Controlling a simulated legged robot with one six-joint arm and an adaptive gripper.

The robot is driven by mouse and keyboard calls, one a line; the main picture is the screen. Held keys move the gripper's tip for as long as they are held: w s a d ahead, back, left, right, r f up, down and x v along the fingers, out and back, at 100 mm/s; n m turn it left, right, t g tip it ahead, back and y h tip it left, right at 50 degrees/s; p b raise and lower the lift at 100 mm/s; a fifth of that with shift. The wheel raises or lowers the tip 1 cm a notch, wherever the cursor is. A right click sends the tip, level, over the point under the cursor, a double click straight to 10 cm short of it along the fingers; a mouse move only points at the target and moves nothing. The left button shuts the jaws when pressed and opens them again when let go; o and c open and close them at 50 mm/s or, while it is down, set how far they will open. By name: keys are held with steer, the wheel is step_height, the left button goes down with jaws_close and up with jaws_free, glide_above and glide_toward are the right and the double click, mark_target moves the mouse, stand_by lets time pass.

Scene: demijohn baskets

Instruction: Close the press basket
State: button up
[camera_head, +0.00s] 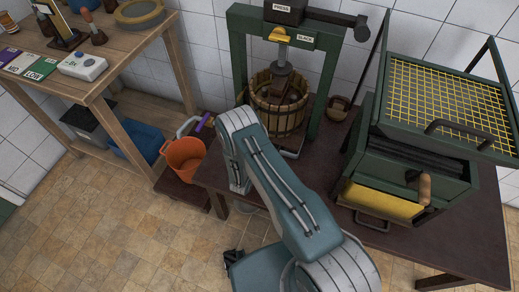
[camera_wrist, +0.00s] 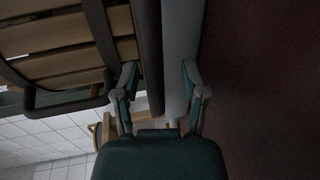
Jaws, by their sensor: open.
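The press basket (camera_head: 262,112) is made of wooden staves with dark hoops and stands inside the green press frame (camera_head: 240,50). A screw and plate reach down into it. I cannot tell whether its staves form a closed ring. In the wrist view its staves (camera_wrist: 70,60) fill the upper left, with dark hoops across them. My gripper (camera_wrist: 160,88) is open, its two fingers apart in front of a dark bar along the basket's edge and a grey strip (camera_wrist: 182,50). Contact is not clear. In the head view the gripper is hidden behind my arm.
The dark table (camera_head: 430,235) carries the press and, right, a green box with a yellow mesh lid (camera_head: 440,95). An orange bucket (camera_head: 185,158) stands left of the table. A wooden bench (camera_head: 100,80) is at far left. Tiled floor is clear in front.

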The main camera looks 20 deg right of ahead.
steer(key=v, duration=1.2)
